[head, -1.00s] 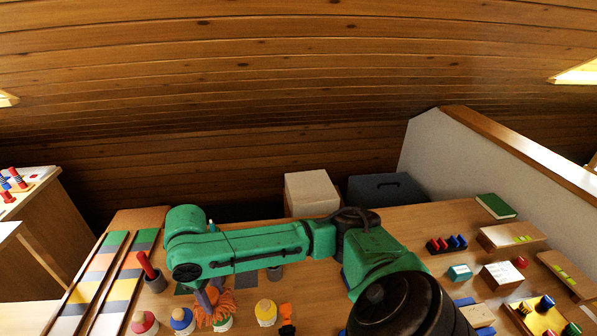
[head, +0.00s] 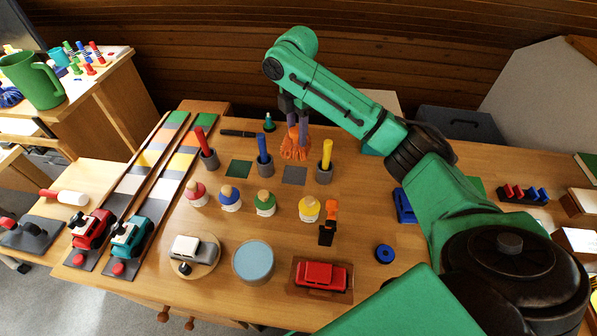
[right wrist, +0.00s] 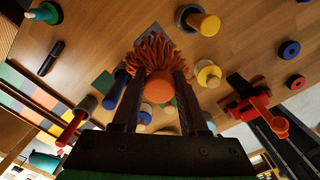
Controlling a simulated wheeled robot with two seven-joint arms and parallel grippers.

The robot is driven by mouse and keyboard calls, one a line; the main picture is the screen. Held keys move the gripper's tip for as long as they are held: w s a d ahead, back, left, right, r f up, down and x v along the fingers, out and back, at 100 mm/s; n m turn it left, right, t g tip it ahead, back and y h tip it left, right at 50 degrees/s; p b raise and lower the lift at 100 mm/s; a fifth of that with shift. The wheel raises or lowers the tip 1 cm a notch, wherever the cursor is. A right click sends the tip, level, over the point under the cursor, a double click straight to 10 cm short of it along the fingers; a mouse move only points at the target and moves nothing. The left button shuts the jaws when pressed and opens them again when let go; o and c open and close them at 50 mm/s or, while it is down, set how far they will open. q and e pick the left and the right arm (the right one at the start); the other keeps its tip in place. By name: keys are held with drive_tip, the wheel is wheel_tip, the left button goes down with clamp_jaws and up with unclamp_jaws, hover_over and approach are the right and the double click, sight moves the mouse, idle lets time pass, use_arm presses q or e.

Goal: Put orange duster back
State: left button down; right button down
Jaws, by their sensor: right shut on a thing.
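The orange duster (head: 295,148) has a shaggy orange head and hangs head down. My right gripper (head: 298,124) is shut on it. In the head view it shows behind the grey square (head: 294,175), between the cup with the blue peg (head: 264,147) and the cup with the yellow peg (head: 326,155). In the right wrist view the duster's round orange end (right wrist: 160,84) sits between my two fingers, with its strands fanned out beyond. I cannot tell whether the strands touch the table. My left gripper is not in view.
A dark green square (head: 238,168) lies left of the grey one. A grey-cupped red peg (head: 204,144) stands left.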

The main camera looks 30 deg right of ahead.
wheel_tip(320, 180, down, 13)
drive_tip(key=shift+d+f+p, duration=0.1)
drive_tip(key=shift+p, duration=0.25)
drive_tip(key=shift+c, duration=2.2)
unclamp_jaws()
drive_tip(key=shift+f, duration=0.1)
wheel_tip(320, 180, up, 12)
drive_tip(key=shift+r, duration=0.2)
drive_tip(key=shift+f, duration=0.15)
